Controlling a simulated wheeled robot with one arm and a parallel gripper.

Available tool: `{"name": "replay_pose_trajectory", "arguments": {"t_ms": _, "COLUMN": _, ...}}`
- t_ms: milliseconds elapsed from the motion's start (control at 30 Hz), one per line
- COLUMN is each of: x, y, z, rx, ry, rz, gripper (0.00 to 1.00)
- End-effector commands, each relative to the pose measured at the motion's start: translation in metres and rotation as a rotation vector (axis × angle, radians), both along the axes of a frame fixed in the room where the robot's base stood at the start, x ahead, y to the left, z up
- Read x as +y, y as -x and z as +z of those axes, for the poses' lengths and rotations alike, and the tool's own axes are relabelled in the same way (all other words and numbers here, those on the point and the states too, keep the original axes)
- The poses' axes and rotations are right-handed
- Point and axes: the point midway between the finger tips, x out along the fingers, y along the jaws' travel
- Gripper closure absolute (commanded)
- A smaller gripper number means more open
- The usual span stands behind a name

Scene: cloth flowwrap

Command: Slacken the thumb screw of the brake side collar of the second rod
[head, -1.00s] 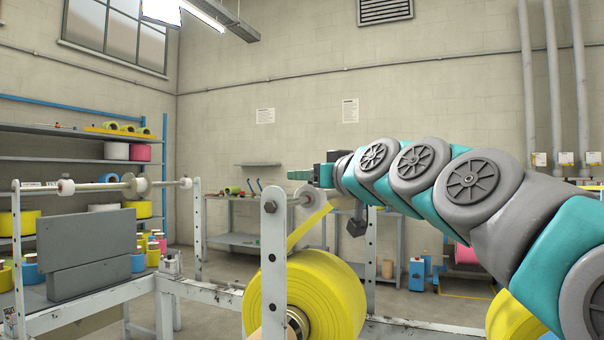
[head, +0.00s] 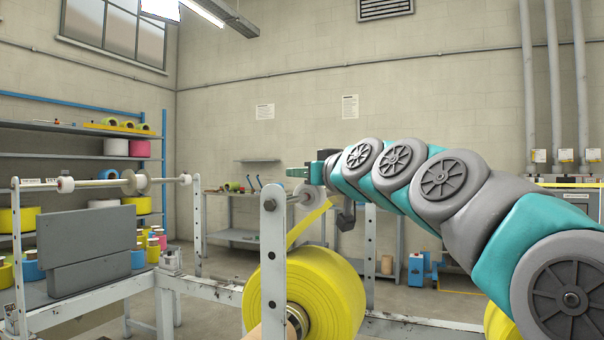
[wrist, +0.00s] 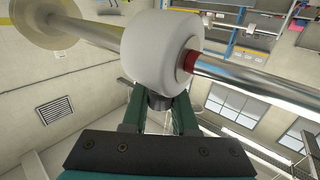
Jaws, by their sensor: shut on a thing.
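In the wrist view a white collar (wrist: 163,45) sits on a shiny metal rod (wrist: 250,90), with a red band (wrist: 188,66) at its right side. A dark thumb screw (wrist: 158,102) sticks out of the collar between my green fingers. My gripper (wrist: 159,115) is shut on this screw, close against the collar. A pale round flange (wrist: 48,22) is farther along the rod. In the head view my gripper (head: 296,172) is above a pale roller (head: 306,196) behind the near upright; the screw cannot be made out there.
A perforated grey upright (head: 272,260) stands close to my gripper, with a large yellow film roll (head: 335,295) beside it. Another rod with white collars (head: 66,184) spans the left. Shelves (head: 80,160) with coloured rolls stand behind.

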Motion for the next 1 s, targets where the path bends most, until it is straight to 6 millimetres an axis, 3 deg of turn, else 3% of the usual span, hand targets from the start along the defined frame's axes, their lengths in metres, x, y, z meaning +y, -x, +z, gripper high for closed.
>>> {"name": "replay_pose_trajectory", "arguments": {"t_ms": 567, "x": 0.0014, "y": 0.0002, "z": -0.0032, "rx": 0.002, "ry": 0.000, "rz": 0.023, "gripper": 1.00}}
{"name": "replay_pose_trajectory", "arguments": {"t_ms": 1000, "x": 0.0062, "y": 0.0031, "z": -0.0037, "rx": -0.001, "ry": -0.003, "rz": 0.220, "gripper": 1.00}}
